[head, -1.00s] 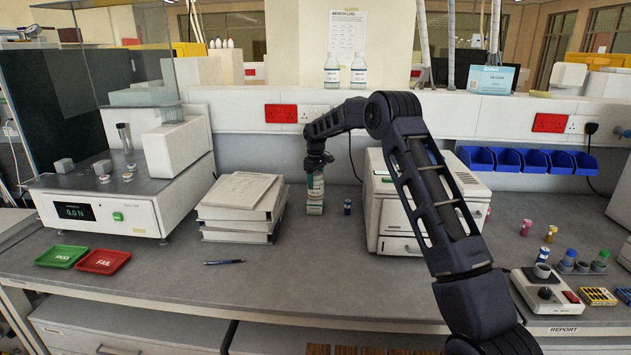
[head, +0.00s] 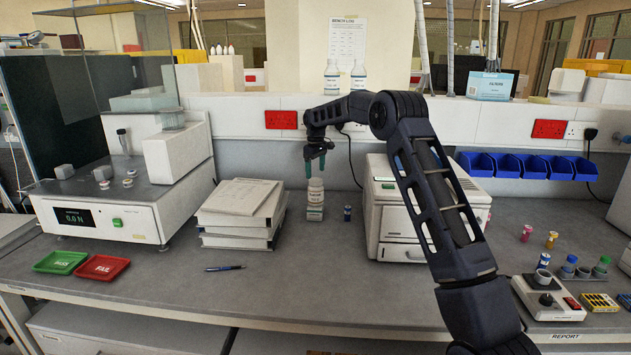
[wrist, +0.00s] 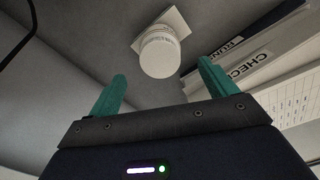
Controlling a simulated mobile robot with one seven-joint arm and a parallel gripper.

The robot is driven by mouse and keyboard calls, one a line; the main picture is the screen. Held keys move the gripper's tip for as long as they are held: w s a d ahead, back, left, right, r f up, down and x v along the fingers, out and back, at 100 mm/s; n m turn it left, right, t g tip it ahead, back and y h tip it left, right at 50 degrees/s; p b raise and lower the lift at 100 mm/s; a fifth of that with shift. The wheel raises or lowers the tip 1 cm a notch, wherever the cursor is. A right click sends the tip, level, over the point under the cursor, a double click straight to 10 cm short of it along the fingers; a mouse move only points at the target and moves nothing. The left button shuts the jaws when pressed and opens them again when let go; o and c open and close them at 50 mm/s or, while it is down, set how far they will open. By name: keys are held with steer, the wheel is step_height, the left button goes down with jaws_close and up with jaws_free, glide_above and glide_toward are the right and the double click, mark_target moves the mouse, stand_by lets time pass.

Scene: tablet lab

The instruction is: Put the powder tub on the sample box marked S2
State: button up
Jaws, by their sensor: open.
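The powder tub (head: 315,192) is a white tub with a pale lid and a label. It stands upright on a small white sample box (head: 314,213) between the binders and the white machine; the box's marking is too small to read. In the wrist view the tub's round white lid (wrist: 160,55) shows, with a corner of the box (wrist: 175,20) beyond it. My gripper (head: 315,172) is above the tub, its green fingers pointing down. In the wrist view my gripper (wrist: 160,85) is open and empty, with the tub beyond its fingertips.
Stacked binders (head: 240,215) stand close on the left. A small blue vial (head: 347,213) and a white machine (head: 400,205) are on the right. A pen (head: 225,268) and green and red trays (head: 60,262) lie further left. The front bench is mostly clear.

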steer(key=shift+d+r, duration=0.1)
steer(key=shift+r, duration=2.05)
steer(key=s+d+r+m+t, duration=0.1)
steer(key=s+d+r+m, duration=0.2)
steer(key=s+d+r, duration=1.05)
steer(key=s+d+r+m+t, duration=0.1)
steer(key=s+d+r+m, duration=0.2)
steer(key=s+d, duration=0.9)
steer(key=s+d+f+m+t, duration=0.1)
steer(key=s+d+f+m, duration=0.1)
steer(key=s, duration=0.8)
steer(key=s+d+f+m, duration=0.2)
steer(key=s+d+f, duration=0.3)
steer(key=s+d, duration=0.2)
steer(key=s+d+f+m+t, duration=0.1)
steer(key=s+d, duration=0.4)
steer(key=s, duration=0.7)
steer(key=shift+s+f+m+t, duration=0.35)
steer(key=shift+f+m, duration=0.45)
steer(key=shift+f, duration=0.45)
